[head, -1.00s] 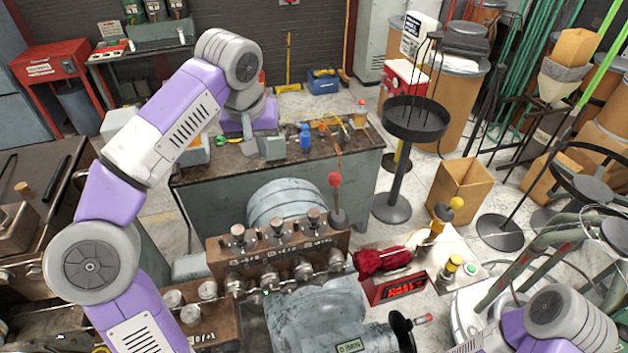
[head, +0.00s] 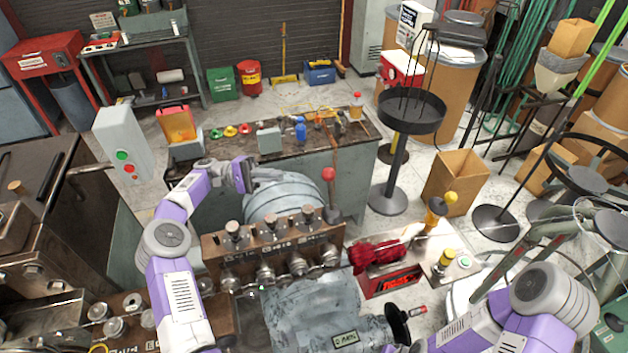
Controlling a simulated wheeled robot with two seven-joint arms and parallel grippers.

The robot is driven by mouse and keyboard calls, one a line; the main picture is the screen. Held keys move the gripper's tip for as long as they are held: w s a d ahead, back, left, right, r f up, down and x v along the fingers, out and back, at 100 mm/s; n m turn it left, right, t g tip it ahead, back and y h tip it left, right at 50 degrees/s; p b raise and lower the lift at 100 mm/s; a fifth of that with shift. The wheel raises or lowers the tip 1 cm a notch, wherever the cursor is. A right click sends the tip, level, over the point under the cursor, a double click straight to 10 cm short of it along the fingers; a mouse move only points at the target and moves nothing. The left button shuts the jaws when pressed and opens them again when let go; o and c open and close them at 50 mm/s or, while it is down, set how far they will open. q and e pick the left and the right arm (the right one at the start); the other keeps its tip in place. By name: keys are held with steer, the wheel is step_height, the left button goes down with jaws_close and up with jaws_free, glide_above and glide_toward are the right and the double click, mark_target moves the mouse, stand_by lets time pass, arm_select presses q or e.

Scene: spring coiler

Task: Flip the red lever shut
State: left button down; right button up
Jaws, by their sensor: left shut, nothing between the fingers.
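The red lever is an upright rod (head: 332,196) with a red ball knob (head: 328,174), standing behind the right end of the coiler's brown block (head: 270,248). My left gripper (head: 264,175) is near the rounded grey housing (head: 285,196), to the left of the red knob and apart from it. It is shut and empty, and its fingertips are small and hard to make out. My right arm shows at the lower right, but its gripper is not in view.
A workbench (head: 345,157) with small tools and bottles stands behind the coiler. A red cloth (head: 378,256) lies right of the block, near a yellow-topped post (head: 437,208).

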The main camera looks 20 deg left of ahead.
arm_select(q)
steer(key=shift+d, duration=0.1)
stand_by(0.3)
steer(key=p, duration=0.3)
glide_toward(329, 184)
steer(key=w+d, duration=0.4)
steer(key=shift+s+d+p, duration=0.55)
steer(key=shift+s+d, duration=0.6)
arm_select(e)
step_height(329, 184, up, 4)
steer(key=shift+r, duration=0.1)
